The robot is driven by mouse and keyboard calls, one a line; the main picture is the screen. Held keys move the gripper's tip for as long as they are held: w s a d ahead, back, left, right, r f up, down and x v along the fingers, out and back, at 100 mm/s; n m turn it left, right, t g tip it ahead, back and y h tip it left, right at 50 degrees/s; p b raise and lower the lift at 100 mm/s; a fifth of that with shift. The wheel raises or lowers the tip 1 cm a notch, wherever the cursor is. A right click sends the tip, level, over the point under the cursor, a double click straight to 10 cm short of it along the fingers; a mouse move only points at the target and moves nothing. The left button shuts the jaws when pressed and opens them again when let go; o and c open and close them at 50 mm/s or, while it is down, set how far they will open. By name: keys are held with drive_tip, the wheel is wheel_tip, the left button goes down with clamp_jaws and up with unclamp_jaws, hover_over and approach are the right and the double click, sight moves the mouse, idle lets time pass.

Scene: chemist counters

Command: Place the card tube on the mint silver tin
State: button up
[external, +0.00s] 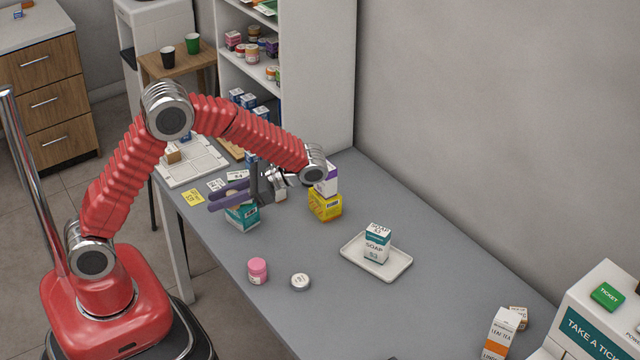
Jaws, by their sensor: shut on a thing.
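My gripper (224,198) is at the far left part of the counter, over a teal and white box (244,217). Its dark purple fingers are shut on a small beige thing (234,194), which seems to be the card tube; the fingers hide much of it. I cannot tell whether it touches the box below. A small round silver tin (300,281) with a pale lid, apparently the mint tin, stands on the counter nearer the camera, right of a pink jar. Nothing is on its lid.
The pink jar (257,270) stands close to the tin. A soap box (377,242) stands on a white tray (402,264) to the right. A yellow box (324,205) with a purple and white box (327,180) on it is right of my gripper.

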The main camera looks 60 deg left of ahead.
drive_tip(key=w+d+r+m+t+y, duration=0.3)
drive_tip(key=w+d+r+m+t, duration=0.3)
drive_tip(key=d+m+t, duration=0.3)
drive_tip(key=w+d+r+m+t+y, duration=0.2)
drive_tip(key=w+d+r+m+t, duration=0.35)
drive_tip(key=d+m+t, duration=0.3)
drive_tip(key=t, duration=0.1)
hover_over(300, 282)
drive_tip(key=w+a, duration=0.2)
drive_tip(key=a, duration=0.2)
wheel_tip(300, 282, down, 16)
drive_tip(key=shift+w+d+f+m, duration=0.1)
drive_tip(key=shift+d+f+m, duration=0.15)
drive_tip(key=shift+f, duration=0.2)
drive_tip(key=shift+f, duration=0.1)
drive_tip(key=shift+f, duration=3)
drive_tip(key=shift+f, duration=1.85)
